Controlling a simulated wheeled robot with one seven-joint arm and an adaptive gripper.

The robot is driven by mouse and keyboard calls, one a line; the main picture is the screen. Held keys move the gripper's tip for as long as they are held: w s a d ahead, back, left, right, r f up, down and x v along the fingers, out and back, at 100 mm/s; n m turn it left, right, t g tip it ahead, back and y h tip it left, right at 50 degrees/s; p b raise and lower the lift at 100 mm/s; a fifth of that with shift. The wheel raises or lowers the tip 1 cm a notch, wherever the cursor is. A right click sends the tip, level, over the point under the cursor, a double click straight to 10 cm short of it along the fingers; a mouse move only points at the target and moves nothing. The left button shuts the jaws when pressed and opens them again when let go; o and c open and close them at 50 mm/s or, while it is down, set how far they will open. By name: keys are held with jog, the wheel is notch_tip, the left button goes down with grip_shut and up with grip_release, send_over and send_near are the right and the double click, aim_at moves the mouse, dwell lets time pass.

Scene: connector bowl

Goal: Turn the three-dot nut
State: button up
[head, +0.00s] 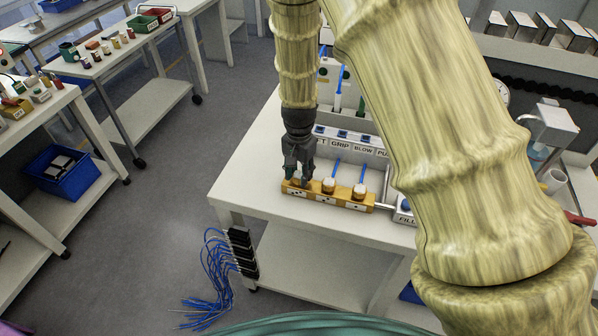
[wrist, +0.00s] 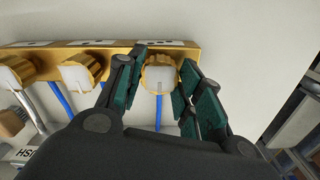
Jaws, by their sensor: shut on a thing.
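A brass block (head: 318,198) with dotted white labels lies along the front of the white table. The three-dot nut (wrist: 160,72) is at the block's left end in the head view; it is a gold knurled ring with a white face. My gripper (head: 297,178) is over it, pointing down, and hides most of it in the head view. In the wrist view its green-padded fingers stand on either side of the nut, shut on it. The middle nut (head: 329,186) and the right nut (head: 359,191) stand free on the block, with blue hoses behind them.
A row of labelled white boxes (head: 345,140) stands behind the block. A silver rod joins the block's right end to another fitting. Black connectors with blue cables (head: 240,252) hang at the table's front edge. My arm hides the right side.

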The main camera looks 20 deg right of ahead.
aim_at(299, 175)
jog(key=shift+w+r, duration=0.1)
jog(key=o, duration=1)
jog(key=shift+o, duration=0.2)
notch_tip(299, 175, up, 12)
dwell(0.6)
